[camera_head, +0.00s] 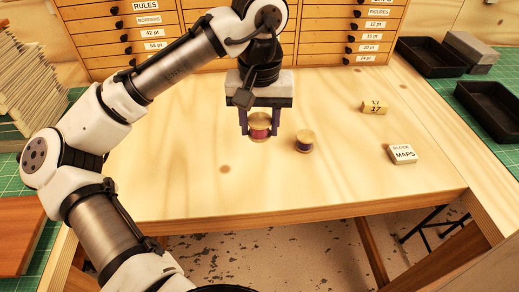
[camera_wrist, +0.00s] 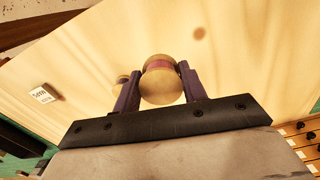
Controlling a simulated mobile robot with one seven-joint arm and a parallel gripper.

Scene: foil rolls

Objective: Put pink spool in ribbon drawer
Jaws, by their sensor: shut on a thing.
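The pink spool (camera_head: 259,127), with pale wooden ends and a pink-red band, is between the two purple fingers of my gripper (camera_head: 260,124). My gripper is shut on it and points down over the table. In the wrist view the spool (camera_wrist: 161,80) sits between the fingertips of my gripper (camera_wrist: 158,86), one wooden end facing the camera. I cannot tell whether it clears the table. The drawer cabinet (camera_head: 190,22) stands at the back with its drawers closed. Labels such as RULES and FIGURES show; no ribbon label is readable, and my arm covers part of the front.
A spool with a dark band (camera_head: 304,141) stands just right of my gripper. A wooden block marked 17 (camera_head: 374,107) and a MAPS block (camera_head: 402,154) lie farther right. Black trays (camera_head: 431,57) are at the right. Stacked boards (camera_head: 28,90) stand at the left. The table's front left is clear.

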